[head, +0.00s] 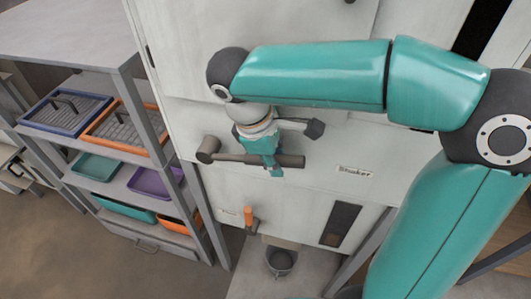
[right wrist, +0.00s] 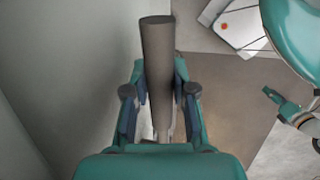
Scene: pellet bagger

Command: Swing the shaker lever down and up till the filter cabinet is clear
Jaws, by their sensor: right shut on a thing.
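The shaker lever (head: 228,154) is a dark brown bar lying roughly level across the pale cabinet (head: 310,188), with a thick round end at its left. A "Shaker" label (head: 354,171) is on the panel to its right. My right gripper (head: 273,163) is shut on the bar, right of its middle. In the right wrist view, the bar (right wrist: 157,60) runs between the fingers of my right gripper (right wrist: 160,98). What looks like my left gripper (right wrist: 271,95) shows small at the right of that view; its jaws are unclear. The cabinet's inside is hidden.
A grey shelf rack (head: 130,92) with blue, orange, teal and purple trays stands left of the cabinet. Below the lever are an orange handle (head: 249,217), a dark window (head: 340,224) and a grey bucket (head: 280,262). Open floor shows at lower left.

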